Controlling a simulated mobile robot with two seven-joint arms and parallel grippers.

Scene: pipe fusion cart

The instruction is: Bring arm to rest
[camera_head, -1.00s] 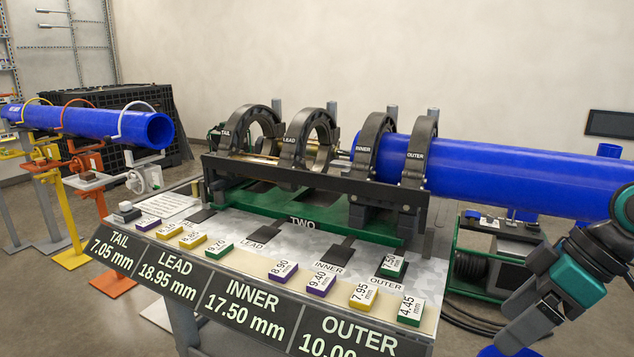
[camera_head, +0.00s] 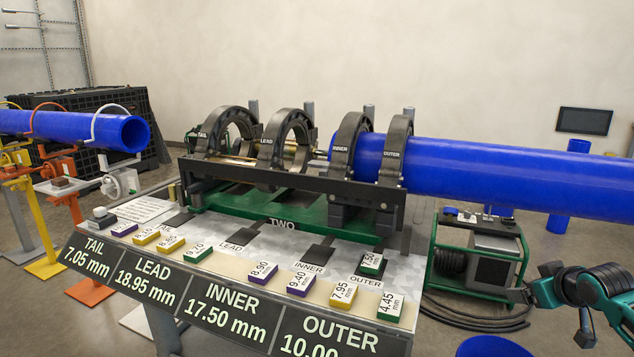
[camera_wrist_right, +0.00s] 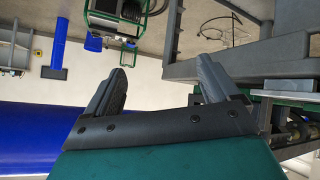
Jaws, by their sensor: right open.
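My right arm (camera_head: 570,288), dark with teal parts, is at the lower right edge of the head view, right of the cart and in front of the green-framed machine. In the right wrist view my right gripper (camera_wrist_right: 162,82) is open. Its two dark fingers stand well apart with nothing held between them. The blue pipe (camera_wrist_right: 35,140) shows at the left of that view, and part of the cart frame (camera_wrist_right: 215,70) at the right. My left arm and gripper are in neither view.
The cart (camera_head: 330,185) carries several black clamp rings, with a long blue pipe (camera_head: 500,170) reaching right from INNER and OUTER. Labelled blocks lie on its front shelf. A green-framed machine (camera_head: 478,255) with cables and a blue round object (camera_head: 495,346) stand near my arm.

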